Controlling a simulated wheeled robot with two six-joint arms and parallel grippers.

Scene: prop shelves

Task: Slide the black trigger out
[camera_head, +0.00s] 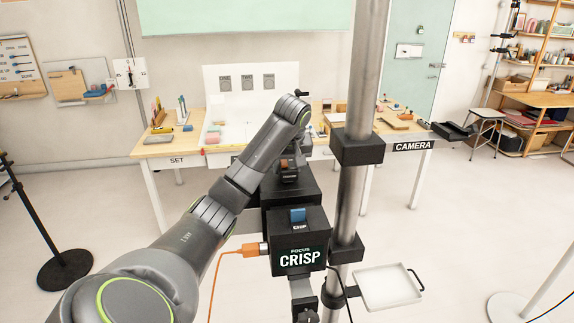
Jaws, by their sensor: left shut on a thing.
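A black rig stands before me in the head view, with a front box (300,262) lettered "FOCUS CRISP" and a blue tab (298,215) on top. Behind it is another black block (291,188) with a small label too small to read surely. My left arm reaches up from the lower left and bends down over this block. My left gripper (289,164) is small and partly hidden at the block's top, shut on a small brownish tab (284,166). I cannot clearly tell a separate black trigger from the dark parts there. My right gripper is not in view.
A grey upright pole (362,80) with black clamps stands just right of the rig. An orange cable (222,255) plugs into the front box. A white tray (388,288) is at lower right. A wooden table (160,148) with props stands behind. A black stand (62,268) is left.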

